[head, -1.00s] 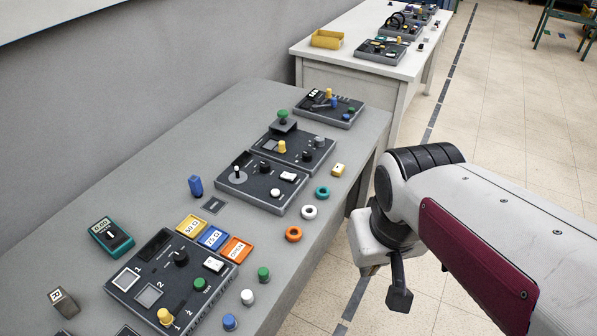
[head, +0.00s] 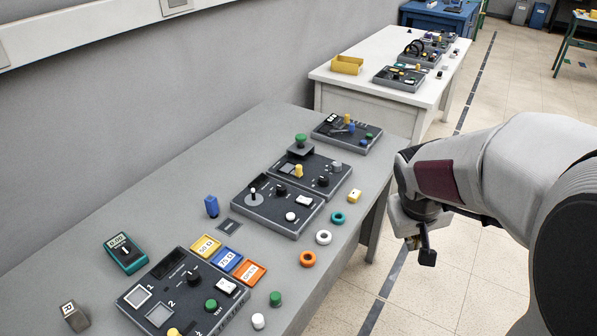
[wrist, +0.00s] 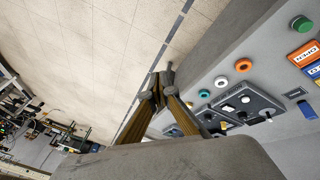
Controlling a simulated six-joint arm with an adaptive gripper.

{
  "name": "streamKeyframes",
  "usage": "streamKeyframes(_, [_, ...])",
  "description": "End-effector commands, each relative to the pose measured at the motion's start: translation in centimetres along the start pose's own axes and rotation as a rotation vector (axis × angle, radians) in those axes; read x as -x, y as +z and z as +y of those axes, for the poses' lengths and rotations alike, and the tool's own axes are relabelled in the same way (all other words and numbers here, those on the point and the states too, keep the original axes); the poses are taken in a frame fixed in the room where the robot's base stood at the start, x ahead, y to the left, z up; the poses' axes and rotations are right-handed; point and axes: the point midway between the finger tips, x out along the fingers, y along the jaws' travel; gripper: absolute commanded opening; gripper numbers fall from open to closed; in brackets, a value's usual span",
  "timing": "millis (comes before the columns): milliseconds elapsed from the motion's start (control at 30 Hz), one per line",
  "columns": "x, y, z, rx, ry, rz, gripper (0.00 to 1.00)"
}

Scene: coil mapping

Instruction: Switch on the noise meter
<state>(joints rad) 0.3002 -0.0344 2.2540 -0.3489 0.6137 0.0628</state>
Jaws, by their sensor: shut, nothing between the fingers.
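A teal handheld meter (head: 125,253) with a small display and a dial lies at the left of the near grey bench. The near panel (head: 185,295) has white squares, a black knob, a white switch and a green button. Behind it stand a panel with a lever (head: 277,208), a panel with a green knob (head: 309,178) and a panel with a small display (head: 346,133). My gripper (head: 426,254) is shut and empty, beyond the bench's right edge; its fingers also show in the wrist view (wrist: 157,85).
Orange (head: 307,259), white (head: 323,237) and teal (head: 338,218) rings lie along the bench's right edge. A blue block (head: 211,206) and coloured tiles (head: 228,260) lie farther left. A white table (head: 365,104) stands behind.

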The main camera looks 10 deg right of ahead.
Motion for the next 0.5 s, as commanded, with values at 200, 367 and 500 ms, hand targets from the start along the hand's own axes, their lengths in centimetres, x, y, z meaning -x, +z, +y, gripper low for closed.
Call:
streamKeyframes(200, [-2.9, -3.1, 2.1, 0.022, 0.037, 0.040, 0.00])
streamKeyframes(367, [-5.0, -5.4, 3.4, 0.044, 0.058, 0.077, 0.00])
streamKeyframes(500, [-6.8, -7.4, 4.5, 0.064, 0.071, 0.115, 0.00])
